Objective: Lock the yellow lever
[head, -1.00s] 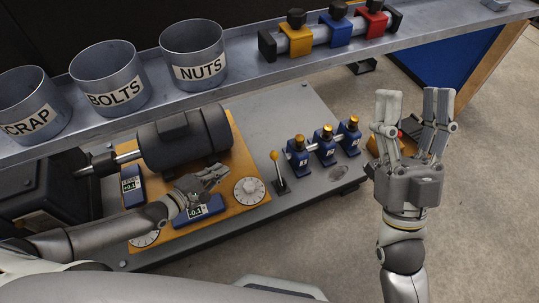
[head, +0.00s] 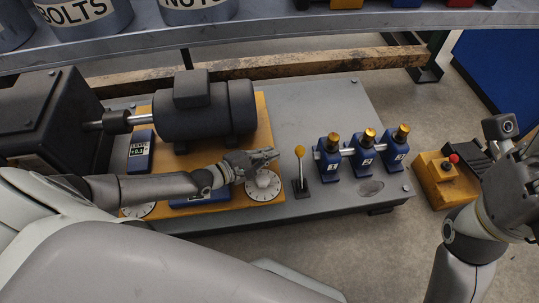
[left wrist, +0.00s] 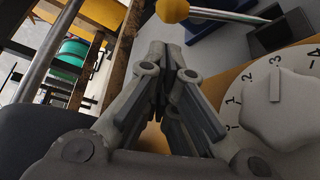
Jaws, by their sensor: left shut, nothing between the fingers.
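The yellow lever (head: 300,165) is a thin metal rod with a yellow ball on top, rising from a dark base on the grey plate. It looks roughly upright in the head view. In the left wrist view its yellow ball (left wrist: 172,10) and rod show at the top. My left gripper (head: 277,154) is shut and empty, just left of the lever and above the right dial. A small gap seems to separate its tips from the rod. Its shut fingers fill the middle of the left wrist view (left wrist: 172,62). My right gripper (head: 512,180) is at the right edge, partly cut off.
A white dial (head: 265,190) lies under my left gripper. Blue blocks with gold knobs (head: 364,158) stand right of the lever. A dark motor (head: 205,115) is behind my left arm. A yellow box with a red button (head: 432,182) is near my right gripper.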

